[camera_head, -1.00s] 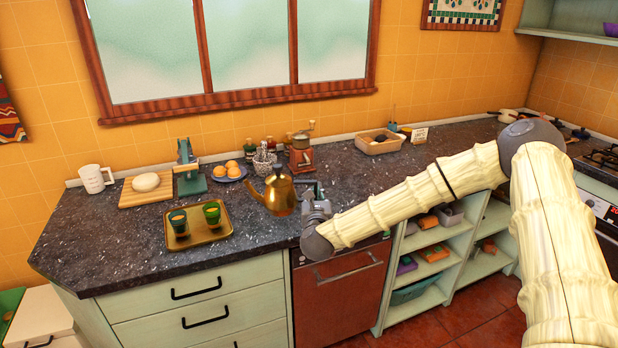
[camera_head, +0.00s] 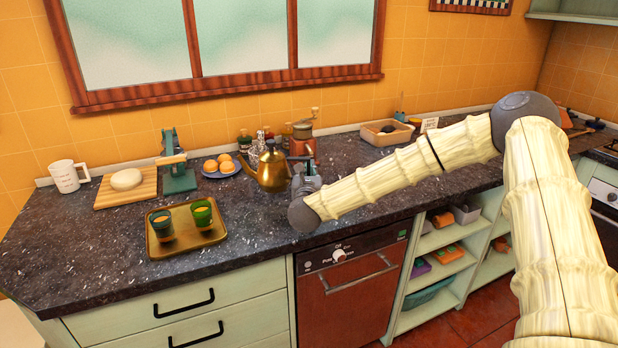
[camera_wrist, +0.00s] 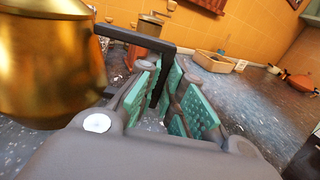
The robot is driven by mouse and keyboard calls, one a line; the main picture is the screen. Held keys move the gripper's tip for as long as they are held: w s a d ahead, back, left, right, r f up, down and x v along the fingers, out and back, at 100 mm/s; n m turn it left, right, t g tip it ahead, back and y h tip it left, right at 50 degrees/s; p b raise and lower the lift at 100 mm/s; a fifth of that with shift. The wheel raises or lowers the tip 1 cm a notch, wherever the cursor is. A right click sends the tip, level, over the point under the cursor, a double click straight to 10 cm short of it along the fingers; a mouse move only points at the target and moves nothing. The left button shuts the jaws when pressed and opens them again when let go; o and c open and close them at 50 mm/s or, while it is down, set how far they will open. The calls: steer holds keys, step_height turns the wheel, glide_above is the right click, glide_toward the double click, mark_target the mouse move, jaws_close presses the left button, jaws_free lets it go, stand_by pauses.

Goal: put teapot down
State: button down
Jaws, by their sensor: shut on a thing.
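The brass-coloured teapot (camera_head: 272,170) is upright at the end of my arm, over the dark counter to the right of the tray. My gripper (camera_head: 306,168) is at its right side, shut on its dark handle. In the wrist view the teapot's gold body (camera_wrist: 50,60) fills the left, and the black handle (camera_wrist: 150,45) passes between the green finger pads of my gripper (camera_wrist: 172,98). I cannot tell whether the teapot's base touches the counter.
A brass tray (camera_head: 172,248) with two green glasses stands to the left. Behind are a plate of oranges (camera_head: 222,167), a coffee grinder (camera_head: 303,138) and small bottles. A tan bin (camera_head: 387,132) is at the back right. The dark counter (camera_head: 110,235) is clear at the front left.

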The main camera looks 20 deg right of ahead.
steer(key=shift+w+f, duration=0.1)
steer(key=shift+d, duration=0.3)
steer(key=shift+s+f+b, duration=0.2)
steer(key=shift+b, duration=0.7)
step_height(320, 180, down, 6)
steer(key=b, duration=0.5)
steer(key=shift+r, duration=0.25)
steer(key=shift+f+b, duration=0.5)
steer(key=shift+b, duration=0.35)
